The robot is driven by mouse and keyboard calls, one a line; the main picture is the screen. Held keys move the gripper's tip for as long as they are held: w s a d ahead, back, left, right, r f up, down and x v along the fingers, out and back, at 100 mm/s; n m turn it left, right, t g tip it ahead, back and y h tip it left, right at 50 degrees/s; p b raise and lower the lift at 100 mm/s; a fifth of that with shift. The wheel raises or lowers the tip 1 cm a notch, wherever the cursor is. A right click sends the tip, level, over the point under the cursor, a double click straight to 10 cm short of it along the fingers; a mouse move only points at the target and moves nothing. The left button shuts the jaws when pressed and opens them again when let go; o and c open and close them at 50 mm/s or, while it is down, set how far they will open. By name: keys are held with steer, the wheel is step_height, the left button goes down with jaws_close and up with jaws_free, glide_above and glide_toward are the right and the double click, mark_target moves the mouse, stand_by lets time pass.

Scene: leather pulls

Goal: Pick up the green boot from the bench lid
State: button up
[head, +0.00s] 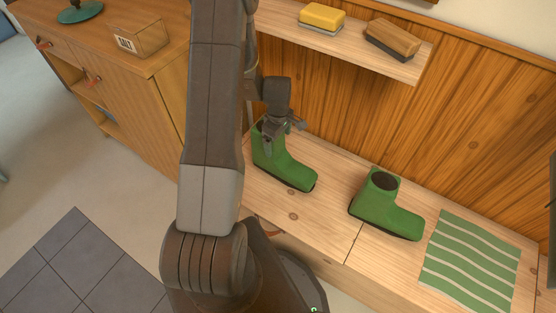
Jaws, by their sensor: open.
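Two green boots stand upright on the wooden bench lid (330,222). The left green boot (290,172) has its toe to the lower right, and its upper part is partly hidden by my gripper. The right green boot (384,208) shows its dark opening and stands apart from my arm. My gripper (277,136) is open at the top of the left boot's shaft. I cannot tell whether its fingers touch the boot or straddle its rim.
A green striped mat (471,262) lies on the bench at right. A shelf (375,55) above holds a yellow block (322,16) and a brown brush (393,37). A wooden cabinet (115,75) with a labelled box (140,37) stands at left. Grey floor tiles (75,262) lie lower left.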

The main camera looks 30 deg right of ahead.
steer(key=shift+c, duration=0.4)
steer(key=c, duration=1.9)
